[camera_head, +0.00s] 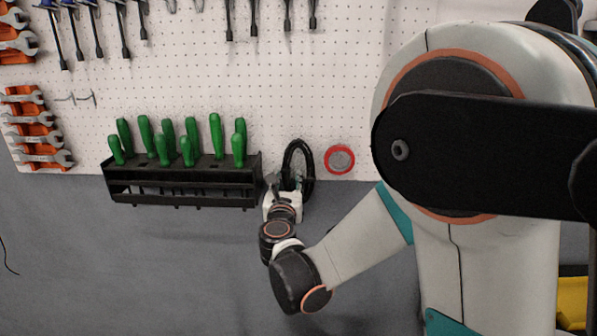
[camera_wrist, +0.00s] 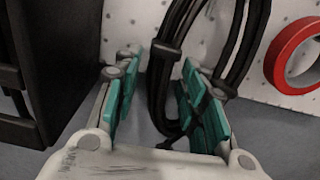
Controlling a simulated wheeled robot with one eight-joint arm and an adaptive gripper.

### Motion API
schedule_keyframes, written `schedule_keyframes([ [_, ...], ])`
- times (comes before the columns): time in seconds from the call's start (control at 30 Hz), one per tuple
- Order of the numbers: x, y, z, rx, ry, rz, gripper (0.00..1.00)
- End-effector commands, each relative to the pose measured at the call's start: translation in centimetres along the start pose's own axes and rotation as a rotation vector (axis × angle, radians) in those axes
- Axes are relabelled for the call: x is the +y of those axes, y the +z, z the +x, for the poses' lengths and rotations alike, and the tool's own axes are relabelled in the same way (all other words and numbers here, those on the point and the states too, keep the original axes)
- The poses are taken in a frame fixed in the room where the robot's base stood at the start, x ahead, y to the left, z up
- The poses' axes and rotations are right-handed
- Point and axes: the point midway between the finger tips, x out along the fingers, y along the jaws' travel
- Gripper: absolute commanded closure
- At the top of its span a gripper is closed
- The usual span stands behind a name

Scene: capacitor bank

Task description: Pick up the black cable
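The black cable (camera_head: 309,158) is a coiled loop hanging upright against the white pegboard, between the screwdriver rack and a red ring. In the wrist view, a bundled strand of the black cable (camera_wrist: 162,85) runs down between my gripper's teal-padded fingers, and more of the loop passes behind the right finger. My gripper (camera_wrist: 160,72) is open, with one finger on each side of that strand. A gap shows on the left side of the strand; whether the right finger touches it I cannot tell. In the head view my gripper (camera_head: 284,190) is at the loop's lower left.
A black rack (camera_head: 180,187) with green-handled screwdrivers stands close left of my gripper. A red tape roll (camera_head: 339,159) hangs just right of the cable; it also shows in the wrist view (camera_wrist: 283,55). The grey surface (camera_head: 130,270) in front is clear.

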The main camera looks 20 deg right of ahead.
Motion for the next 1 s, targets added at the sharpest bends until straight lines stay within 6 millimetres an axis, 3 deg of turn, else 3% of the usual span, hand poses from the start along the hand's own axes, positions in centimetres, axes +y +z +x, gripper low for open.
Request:
schedule_keyframes([
  [0.27, 0.0, -0.01, 0.01, 0.0, 0.001, 0.0, 0.62],
  [0.47, -0.01, 0.0, 0.02, 0.0, 0.001, 0.0, 1.0],
  [1.0, 0.0, 0.38, 0.11, 0.0, 0.0, 0.0, 1.0],
])
